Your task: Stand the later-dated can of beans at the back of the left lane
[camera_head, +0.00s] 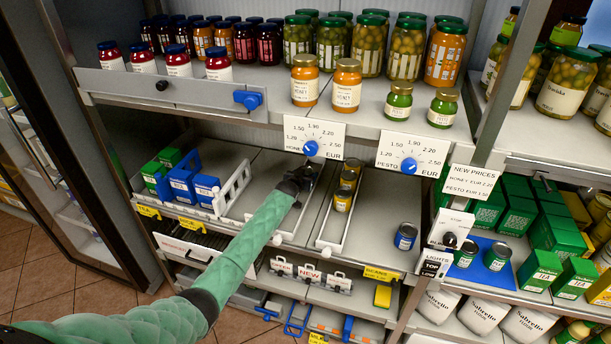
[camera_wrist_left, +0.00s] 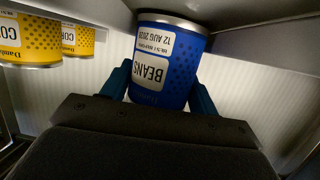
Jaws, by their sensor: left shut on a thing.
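My left gripper (camera_head: 296,184) reaches into the left lane (camera_head: 265,178) of the middle shelf, toward its back. In the left wrist view it is shut on a blue can of beans (camera_wrist_left: 168,62), with a fingertip on each side. The can's white labels read BEANS and 12 AUG, upside down in that view; the year is hard to read. The arm and gripper hide this can in the head view. Another blue can (camera_head: 405,236) stands on the shelf right of the lanes, its date unreadable. My right gripper is not in view.
Yellow cans (camera_head: 344,196) fill part of the lane to the right; they also show in the wrist view (camera_wrist_left: 28,42). Low white dividers (camera_head: 236,190) edge the lanes. Blue boxes (camera_head: 182,186) stand at left. Price dials (camera_head: 311,148) hang above. Two cans stand on a blue mat (camera_head: 480,272).

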